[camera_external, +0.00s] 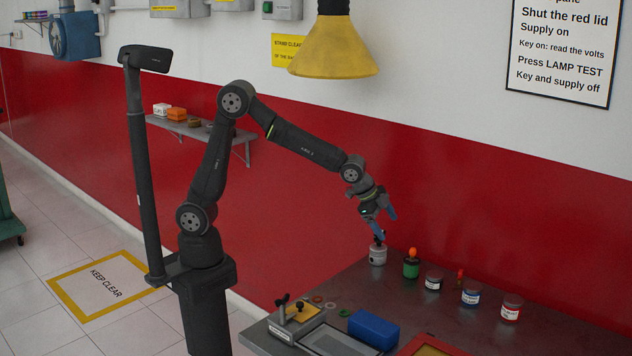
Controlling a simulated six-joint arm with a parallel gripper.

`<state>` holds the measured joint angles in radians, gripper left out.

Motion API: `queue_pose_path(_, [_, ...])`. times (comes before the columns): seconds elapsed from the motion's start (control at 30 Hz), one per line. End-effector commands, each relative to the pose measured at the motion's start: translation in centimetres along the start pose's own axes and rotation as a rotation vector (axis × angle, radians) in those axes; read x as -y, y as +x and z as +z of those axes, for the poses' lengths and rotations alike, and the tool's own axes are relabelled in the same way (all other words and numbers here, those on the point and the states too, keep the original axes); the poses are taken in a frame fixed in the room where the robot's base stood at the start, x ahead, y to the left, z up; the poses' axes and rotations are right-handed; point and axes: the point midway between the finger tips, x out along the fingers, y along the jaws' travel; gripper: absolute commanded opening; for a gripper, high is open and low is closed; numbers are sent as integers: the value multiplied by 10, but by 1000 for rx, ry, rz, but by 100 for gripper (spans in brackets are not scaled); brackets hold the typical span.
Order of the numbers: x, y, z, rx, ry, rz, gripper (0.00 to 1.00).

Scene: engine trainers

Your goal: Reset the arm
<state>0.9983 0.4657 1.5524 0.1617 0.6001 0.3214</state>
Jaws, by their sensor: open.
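My gripper (380,225) is at the lower end of my arm, over the back edge of the metal bench (560,320). It points down, with its blue fingers apart. Directly below it stands a small light-grey pot (378,256) with a dark knob-like top. The fingertips are close to that top; I cannot tell whether they touch it. Nothing is clearly held between the fingers.
To the right stand a green pot with an orange knob (411,265) and several labelled jars, one with a blue band (471,293). A blue box (374,329), a grey device with a yellow top (297,318) and a red-rimmed panel (430,345) lie nearer. A yellow lamp (333,50) hangs above.

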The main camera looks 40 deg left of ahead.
Motion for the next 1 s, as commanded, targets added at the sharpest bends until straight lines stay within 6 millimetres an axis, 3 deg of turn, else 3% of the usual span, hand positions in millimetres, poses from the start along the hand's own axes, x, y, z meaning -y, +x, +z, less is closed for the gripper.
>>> queue_pose_path(0.53, [-36,44,-96,-31,96,44,78])
queue_pose_path(1.0, [-85,80,-166,-58,179,84,78])
